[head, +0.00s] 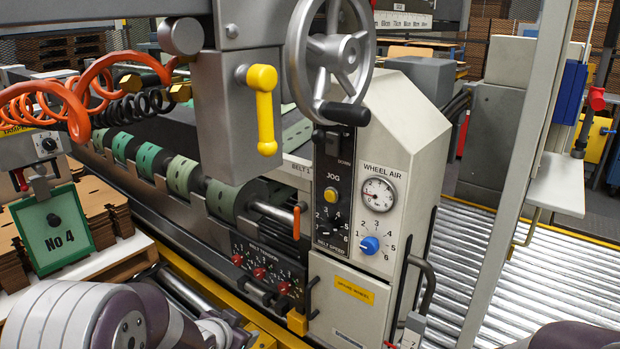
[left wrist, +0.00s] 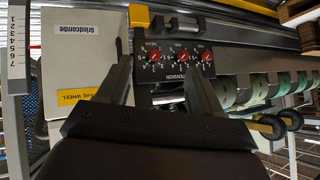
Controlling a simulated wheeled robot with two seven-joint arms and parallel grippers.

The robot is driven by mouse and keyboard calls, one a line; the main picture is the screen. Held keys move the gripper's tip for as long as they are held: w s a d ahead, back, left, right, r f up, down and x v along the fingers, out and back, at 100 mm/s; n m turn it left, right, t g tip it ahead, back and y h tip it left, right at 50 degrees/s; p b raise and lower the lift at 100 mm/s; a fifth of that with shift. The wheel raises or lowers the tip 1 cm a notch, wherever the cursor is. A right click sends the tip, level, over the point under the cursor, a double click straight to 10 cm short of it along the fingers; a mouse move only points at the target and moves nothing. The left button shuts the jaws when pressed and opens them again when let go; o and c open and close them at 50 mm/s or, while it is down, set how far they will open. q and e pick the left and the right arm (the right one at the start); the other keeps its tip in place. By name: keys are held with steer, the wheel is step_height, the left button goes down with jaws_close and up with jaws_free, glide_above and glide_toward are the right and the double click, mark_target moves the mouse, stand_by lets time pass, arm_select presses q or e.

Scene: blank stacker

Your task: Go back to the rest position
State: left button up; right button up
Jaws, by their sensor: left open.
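My left gripper (left wrist: 155,58) is open in the left wrist view, its two dark fingers spread with nothing between them. Beyond the fingers is the belt tension panel (left wrist: 177,72) with three red knobs. The same panel shows in the head view (head: 266,274), low on the machine. In the head view my left arm (head: 95,318) comes in at the lower left; its gripper cannot be made out there. Only a bit of my right arm (head: 575,337) shows at the lower right edge, and its gripper is out of view.
The grey control cabinet (head: 345,282) carries a handwheel (head: 338,52), a wheel air gauge (head: 377,194) and a blue knob (head: 369,245). A yellow-handled lever (head: 263,110) hangs above. Cardboard stacks (head: 100,210) and a No 4 sign (head: 53,228) stand left. A roller conveyor (head: 555,270) lies right.

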arm_select(q)
steer(key=s+a+f+n+g+y, duration=0.2)
steer(key=s+n+g, duration=0.55)
steer(key=s, duration=1.45)
step_height(320, 180, up, 30)
steer(key=m+p, duration=0.2)
steer(key=p, duration=2.7)
steer(key=shift+w+d, duration=0.25)
steer(key=shift+d, duration=0.1)
steer(key=shift+g, duration=0.25)
